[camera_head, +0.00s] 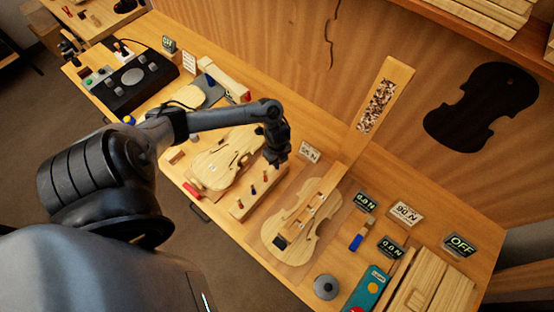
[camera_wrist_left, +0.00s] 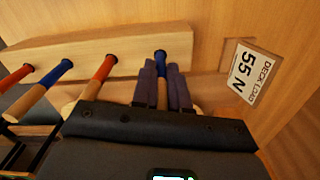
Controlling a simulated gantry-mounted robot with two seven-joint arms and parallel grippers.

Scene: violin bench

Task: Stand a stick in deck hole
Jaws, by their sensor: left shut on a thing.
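My left gripper (camera_head: 276,160) is over the far end of a long wooden block (camera_head: 244,208) that has a row of short sticks. In the left wrist view its two dark fingers (camera_wrist_left: 164,88) are shut on a blue-ended stick (camera_wrist_left: 161,66). Two red-ended sticks (camera_wrist_left: 100,75) and another blue-ended stick (camera_wrist_left: 55,78) stand in a row to the left, beside the pale block (camera_wrist_left: 100,46). My right gripper is not in view.
A "DECK LOAD 55 N" sign (camera_wrist_left: 250,72) stands right of the gripper. A violin body (camera_head: 226,160) lies left of the block, a violin with a neck (camera_head: 290,232) lies right. Small displays (camera_head: 367,202) and a round grey weight (camera_head: 326,287) are further right.

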